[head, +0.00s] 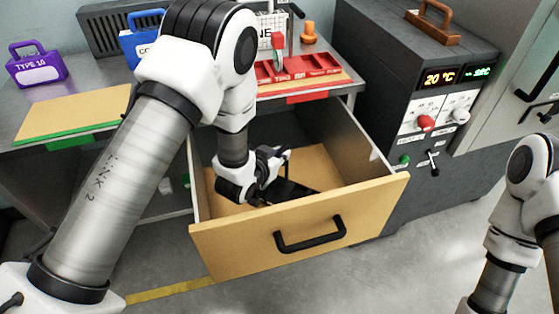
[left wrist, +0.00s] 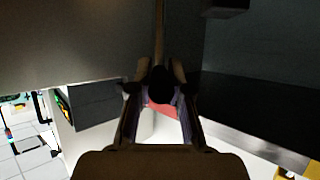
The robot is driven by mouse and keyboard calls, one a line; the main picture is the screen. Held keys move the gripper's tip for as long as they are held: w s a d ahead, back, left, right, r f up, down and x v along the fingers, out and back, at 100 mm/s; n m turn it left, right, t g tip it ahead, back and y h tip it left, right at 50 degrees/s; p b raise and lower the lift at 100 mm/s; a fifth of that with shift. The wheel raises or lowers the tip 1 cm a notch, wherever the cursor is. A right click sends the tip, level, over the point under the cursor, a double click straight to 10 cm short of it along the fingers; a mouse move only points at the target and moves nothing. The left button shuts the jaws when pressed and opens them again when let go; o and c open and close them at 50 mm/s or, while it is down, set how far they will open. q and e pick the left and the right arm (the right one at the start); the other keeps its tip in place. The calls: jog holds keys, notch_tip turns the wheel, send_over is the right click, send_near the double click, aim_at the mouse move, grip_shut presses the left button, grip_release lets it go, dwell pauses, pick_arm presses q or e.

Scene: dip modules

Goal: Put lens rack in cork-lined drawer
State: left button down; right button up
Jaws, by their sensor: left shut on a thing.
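The cork-lined drawer (head: 300,232) is pulled open below the bench, with a tan front, a black handle and a cork-coloured floor. My left gripper (head: 268,172) reaches down inside it and is shut on a dark object, apparently the lens rack (head: 290,191). The rack is low over the cork floor; I cannot tell whether it touches. The gripper and forearm hide part of it. In the left wrist view the fingers (left wrist: 154,92) close around a dark, poorly lit part. My right arm shows at the right edge, but its gripper is out of view.
On the bench above stand a red tray (head: 300,70), a purple case (head: 36,66), a blue case (head: 140,42) and a cork mat with a green edge (head: 75,112). A dark instrument cabinet (head: 385,60) with dials stands right of the drawer. Floor in front is clear.

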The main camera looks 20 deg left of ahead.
pick_arm(q)
jog(key=shift+w+f, duration=0.15)
jog(key=shift+f, duration=0.35)
jog(key=c, duration=1.1)
grip_release()
jog(key=shift+f, duration=0.1)
jog(key=shift+s+r, duration=0.2)
jog(key=v, duration=0.7)
jog(key=shift+s, duration=0.1)
